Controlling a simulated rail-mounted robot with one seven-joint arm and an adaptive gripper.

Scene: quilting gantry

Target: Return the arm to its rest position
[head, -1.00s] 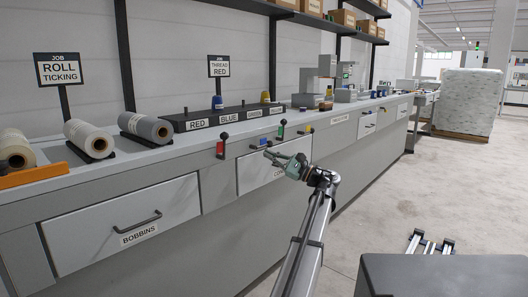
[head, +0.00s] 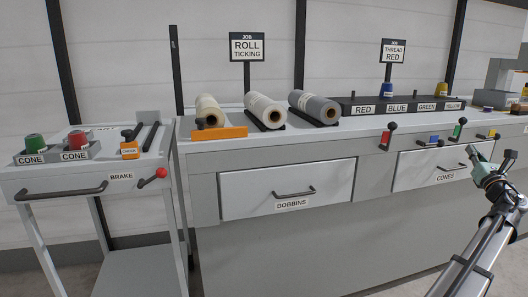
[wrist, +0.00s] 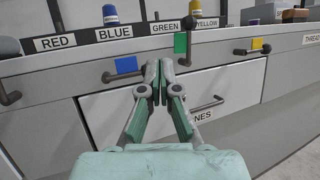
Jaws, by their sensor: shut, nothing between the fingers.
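My gripper (head: 489,156) is at the right side of the head view, in front of the cabinet's cones drawer (head: 430,170). In the wrist view its two fingers (wrist: 158,68) are together with nothing between them. Beyond the fingertips is the cones drawer (wrist: 215,95), which looks closed, with its handle to the right of the fingers. My arm reaches up from the lower right corner of the head view.
A blue-marked lever (wrist: 125,66), a green-marked lever (wrist: 181,44) and a yellow-marked lever (wrist: 256,45) stick out near my gripper. Rolls (head: 264,110) lie on the counter. A cart (head: 90,180) with two cones stands left. The bobbins drawer (head: 288,188) looks closed.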

